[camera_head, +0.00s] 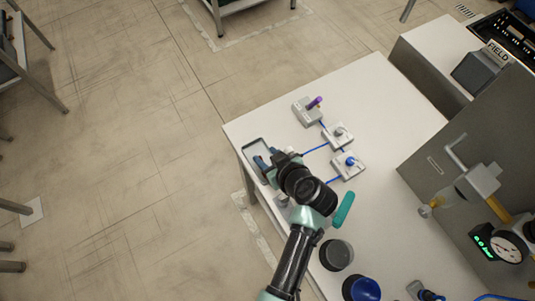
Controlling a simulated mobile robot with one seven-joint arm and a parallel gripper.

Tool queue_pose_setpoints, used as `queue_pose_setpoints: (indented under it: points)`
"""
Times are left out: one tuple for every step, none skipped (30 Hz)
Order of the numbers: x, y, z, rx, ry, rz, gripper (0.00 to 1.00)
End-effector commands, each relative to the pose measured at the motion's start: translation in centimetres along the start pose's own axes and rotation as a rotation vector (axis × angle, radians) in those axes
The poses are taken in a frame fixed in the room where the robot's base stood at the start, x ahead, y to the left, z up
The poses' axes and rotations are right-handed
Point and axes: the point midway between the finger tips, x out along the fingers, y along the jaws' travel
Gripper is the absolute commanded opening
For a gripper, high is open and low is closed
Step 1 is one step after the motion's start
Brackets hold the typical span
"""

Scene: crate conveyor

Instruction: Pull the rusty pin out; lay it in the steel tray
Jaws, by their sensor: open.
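My gripper (264,162) is open, low over the left edge of the white table, at the near end of a small grey tray (247,147). The gripper and wrist cover part of this tray, and I see nothing clearly lying in it. Three grey blocks stand to the right of the gripper. The far one (302,113) holds a slanted purple-topped pin (316,102). The middle block (330,141) has a grey knob, and the near block (342,172) has a blue knob (350,161). I cannot make out a rusty pin.
Blue cord (315,149) runs between the blocks and toward my gripper. A teal handle-like thing (344,208) lies beside my wrist. A dark round pot (336,255) and a blue one (361,288) stand nearer. A panel with a gauge (509,246) bounds the right.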

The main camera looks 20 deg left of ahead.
Motion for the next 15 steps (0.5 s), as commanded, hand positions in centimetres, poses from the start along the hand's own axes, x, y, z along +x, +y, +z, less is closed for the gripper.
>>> queue_pose_setpoints:
  points:
    - [0.0, 0.0, 0.0, 0.000, -0.001, 0.000, 0.46]
    - [0.0, 0.0, 0.0, 0.000, -0.001, 0.000, 0.46]
    - [-0.1, 0.0, 0.0, 0.000, 0.000, 0.000, 0.46]
    - [-0.2, 0.0, 0.1, 0.001, 0.000, 0.000, 0.46]
    - [-0.4, 0.0, 0.1, 0.001, 0.000, 0.001, 0.46]
    - [-0.7, 0.0, 0.1, 0.001, 0.000, 0.001, 0.46]
    - [-1.0, 0.0, 0.1, 0.001, 0.000, 0.001, 0.46]
    - [-1.3, 0.1, 0.1, 0.001, 0.000, 0.002, 0.46]
    - [-1.9, 0.1, 0.1, 0.001, 0.000, 0.003, 0.46]
    - [-2.3, 0.1, 0.1, 0.000, 0.000, 0.003, 0.46]
    - [-2.8, 0.1, 0.2, 0.000, 0.000, 0.004, 0.46]
    - [-3.6, 0.1, 0.2, 0.000, 0.000, 0.004, 0.46]
    - [-4.2, 0.1, 0.2, 0.000, 0.000, 0.004, 0.46]
    - [-4.8, 0.1, 0.2, 0.000, 0.001, 0.005, 0.46]
    - [-5.6, 0.1, 0.2, 0.000, -0.001, 0.005, 0.46]
